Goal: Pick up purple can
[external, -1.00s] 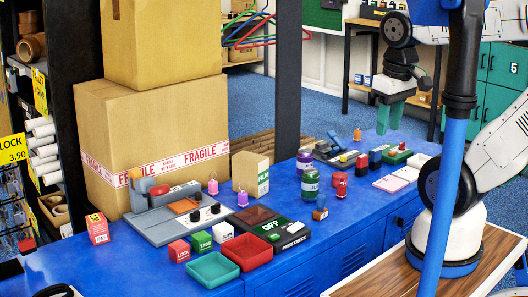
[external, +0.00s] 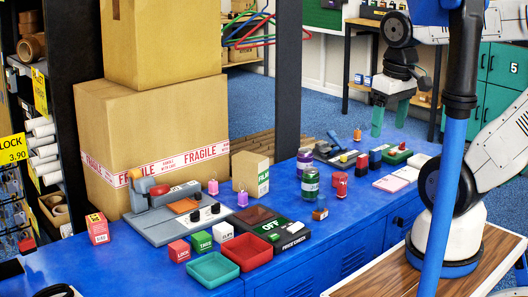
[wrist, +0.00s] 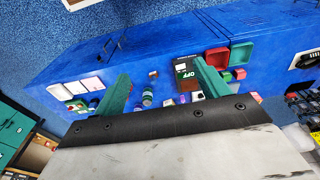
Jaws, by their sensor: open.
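The purple can (external: 305,158) stands upright on the blue counter in the external view. A green can (external: 311,181) stands just in front of it and hides part of it. My gripper (external: 390,124) is open and empty, with its green fingers pointing down, above and to the right of the cans in the picture. In the wrist view my gripper (wrist: 160,72) shows its two fingers wide apart. Small cylinders lie in view between them, too small to tell clearly which is the purple can.
A red figure-like item (external: 341,184) stands right of the green can. A small brown-and-blue block (external: 320,209) is in front. A FILM box (external: 252,172), a dark OFF panel (external: 292,230) and red (external: 247,252) and teal (external: 214,270) trays are to the left. Large cartons (external: 152,140) stand behind.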

